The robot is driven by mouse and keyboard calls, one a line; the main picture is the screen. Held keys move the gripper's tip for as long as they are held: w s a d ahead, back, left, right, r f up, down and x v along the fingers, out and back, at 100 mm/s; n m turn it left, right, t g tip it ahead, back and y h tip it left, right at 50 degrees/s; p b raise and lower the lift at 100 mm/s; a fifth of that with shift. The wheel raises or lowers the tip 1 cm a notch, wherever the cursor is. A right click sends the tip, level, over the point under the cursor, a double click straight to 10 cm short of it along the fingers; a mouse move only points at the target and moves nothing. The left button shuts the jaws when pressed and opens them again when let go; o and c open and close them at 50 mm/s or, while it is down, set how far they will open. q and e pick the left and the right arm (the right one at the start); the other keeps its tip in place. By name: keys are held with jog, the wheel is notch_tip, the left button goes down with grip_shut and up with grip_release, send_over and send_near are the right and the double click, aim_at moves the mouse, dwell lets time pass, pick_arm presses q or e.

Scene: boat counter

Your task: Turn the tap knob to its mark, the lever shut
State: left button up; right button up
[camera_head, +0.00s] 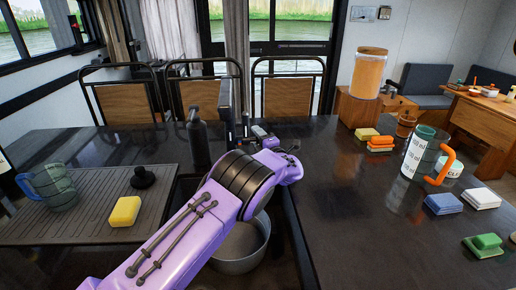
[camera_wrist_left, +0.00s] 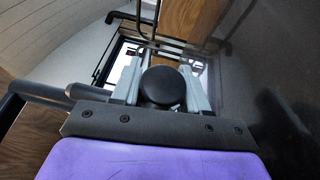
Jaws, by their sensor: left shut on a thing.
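A dark upright tap (camera_head: 225,97) stands behind the sink. My left gripper (camera_head: 262,133) is at the right of the tap's base, and my purple forearm covers much of the sink. In the left wrist view a round black knob (camera_wrist_left: 162,86) sits between the two grey fingers of my left gripper (camera_wrist_left: 162,92), which is shut on it. The knob's mark and the lever's position cannot be made out. My right gripper is in neither view.
A black bottle (camera_head: 198,145) stands close left of the tap. A metal pot (camera_head: 243,247) is in the sink under my arm. A yellow sponge (camera_head: 125,211) and a black stopper (camera_head: 142,178) lie on the drainboard (camera_head: 85,222). A glass dispenser (camera_head: 369,75) stands at the back right.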

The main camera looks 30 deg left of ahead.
pick_arm(q)
jog(key=shift+f, duration=0.2)
jog(key=o, duration=0.8)
jog(key=shift+s, duration=0.1)
jog(key=shift+o, duration=0.9)
jog(key=shift+a+r, duration=0.1)
jog(key=shift+r, duration=0.05)
jog(key=b+v, duration=0.2)
jog(key=v, duration=0.8)
jog(key=shift+s, duration=0.2)
